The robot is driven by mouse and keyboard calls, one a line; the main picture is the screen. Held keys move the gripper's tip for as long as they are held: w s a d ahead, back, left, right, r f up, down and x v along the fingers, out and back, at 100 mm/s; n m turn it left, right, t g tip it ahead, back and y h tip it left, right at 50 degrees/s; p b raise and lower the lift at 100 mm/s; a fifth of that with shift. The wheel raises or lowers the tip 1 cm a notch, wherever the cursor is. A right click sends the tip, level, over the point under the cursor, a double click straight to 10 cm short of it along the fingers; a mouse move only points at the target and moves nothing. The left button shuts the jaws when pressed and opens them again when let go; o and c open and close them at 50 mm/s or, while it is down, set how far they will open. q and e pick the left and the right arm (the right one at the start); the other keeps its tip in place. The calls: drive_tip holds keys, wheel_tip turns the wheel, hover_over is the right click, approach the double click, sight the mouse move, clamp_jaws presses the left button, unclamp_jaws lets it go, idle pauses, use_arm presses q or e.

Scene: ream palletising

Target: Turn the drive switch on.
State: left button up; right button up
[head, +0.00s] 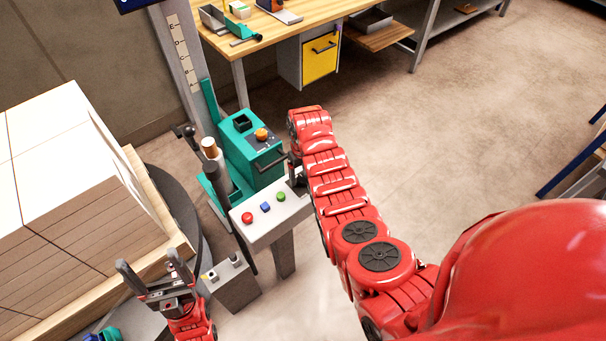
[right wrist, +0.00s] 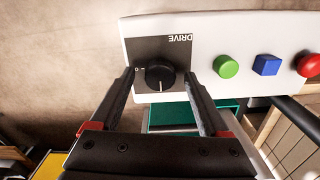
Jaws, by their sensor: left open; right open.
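The drive switch is a round black knob (right wrist: 160,75) on a dark plate marked DRIVE, upside down in the right wrist view. A white line on the knob points toward the bottom of that picture. The plate sits on a white control panel (right wrist: 205,40), also in the head view (head: 252,232). My right gripper (right wrist: 160,88) is open, its fingers on either side of the knob; contact cannot be told. In the head view my right arm largely hides the switch. My left gripper (head: 148,270) is open and empty, left of a small grey box.
Green (right wrist: 226,66), blue (right wrist: 267,65) and red (right wrist: 308,65) buttons line the panel beside the switch. A teal machine (head: 250,150) stands behind it. A pallet of stacked reams (head: 70,190) fills the left. Open floor lies to the right.

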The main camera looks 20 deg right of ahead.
drive_tip(key=shift+c, duration=0.2)
clamp_jaws()
drive_tip(key=shift+m, duration=0.4)
drive_tip(key=m, duration=0.3)
drive_tip(key=shift+m, duration=0.4)
drive_tip(key=m, duration=0.9)
drive_tip(key=shift+p, duration=0.35)
drive_tip(key=shift+m+p, duration=0.55)
drive_tip(key=shift+m, duration=1.65)
